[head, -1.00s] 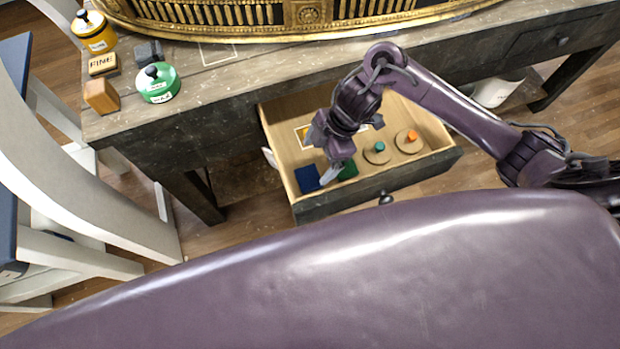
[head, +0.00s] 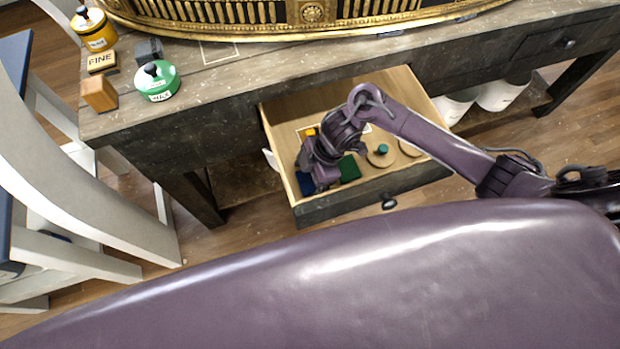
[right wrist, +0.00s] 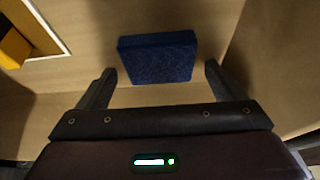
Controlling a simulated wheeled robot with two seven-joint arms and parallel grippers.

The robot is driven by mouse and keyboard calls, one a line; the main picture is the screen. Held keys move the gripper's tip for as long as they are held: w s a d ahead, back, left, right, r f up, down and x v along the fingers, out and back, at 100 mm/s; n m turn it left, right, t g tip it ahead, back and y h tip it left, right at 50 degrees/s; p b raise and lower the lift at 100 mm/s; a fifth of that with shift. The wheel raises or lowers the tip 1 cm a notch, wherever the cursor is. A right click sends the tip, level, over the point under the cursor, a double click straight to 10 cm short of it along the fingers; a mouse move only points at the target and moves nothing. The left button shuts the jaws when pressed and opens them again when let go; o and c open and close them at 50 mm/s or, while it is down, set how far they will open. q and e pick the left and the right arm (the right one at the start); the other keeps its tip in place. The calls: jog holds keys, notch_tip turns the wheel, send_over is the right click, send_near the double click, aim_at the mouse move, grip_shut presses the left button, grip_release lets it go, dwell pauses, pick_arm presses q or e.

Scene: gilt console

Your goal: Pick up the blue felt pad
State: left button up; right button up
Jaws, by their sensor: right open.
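The blue felt pad (right wrist: 158,57) lies on the drawer floor, near the left front corner of the open drawer. In the head view it shows only partly (head: 306,184), as my right gripper covers much of it. In the right wrist view my right gripper (right wrist: 158,78) is open, with one finger on each side of the pad's near edge and nothing held. The pad appears ahead of and between the fingers; I cannot tell the exact height between them. My left gripper is not in view.
The open drawer (head: 345,207) also holds a green pad (head: 348,168), a disc with a teal knob (head: 382,150) and a yellow-orange item (right wrist: 12,45). Drawer walls stand close to the gripper. Tins and blocks stand on the console top (head: 225,78).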

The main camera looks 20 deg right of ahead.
jog(key=c, duration=1.1)
jog(key=shift+o, duration=0.2)
jog(key=shift+r, duration=0.15)
